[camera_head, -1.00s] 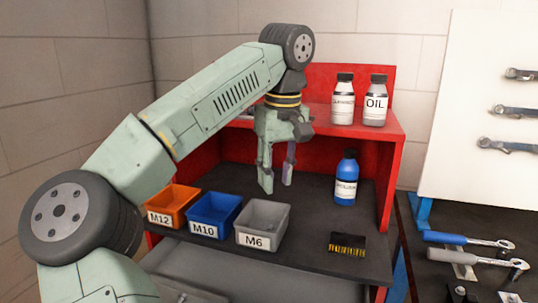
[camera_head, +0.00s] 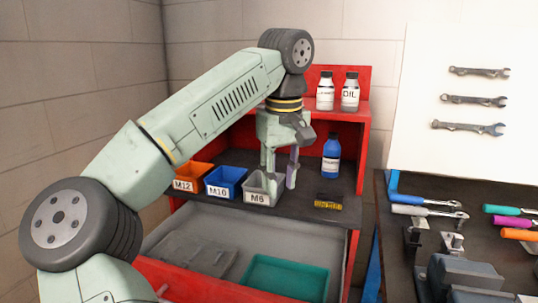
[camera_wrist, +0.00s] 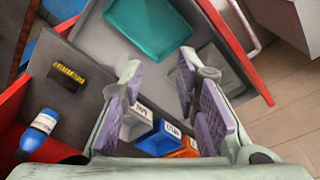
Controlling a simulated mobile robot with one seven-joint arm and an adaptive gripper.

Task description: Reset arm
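My green arm is bent at the left of the head view. My gripper (camera_head: 279,172) hangs pointing down in front of the red shelf, near the grey M6 bin (camera_head: 263,189). In the wrist view its two purple-padded fingers (camera_wrist: 165,95) stand wide apart with nothing between the pads, so it is open and empty. The M6 bin, the blue M10 bin (camera_head: 224,184) and the orange M12 bin (camera_head: 193,177) show beyond the fingers in the wrist view.
A red-fronted drawer stands open with a teal tray (camera_head: 284,277) inside. A blue bottle (camera_head: 331,158) and a black-yellow box (camera_head: 328,201) sit on the dark worktop. White bottles (camera_head: 350,92) stand on the shelf. A tool bench with ratchets (camera_head: 428,211) is at right.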

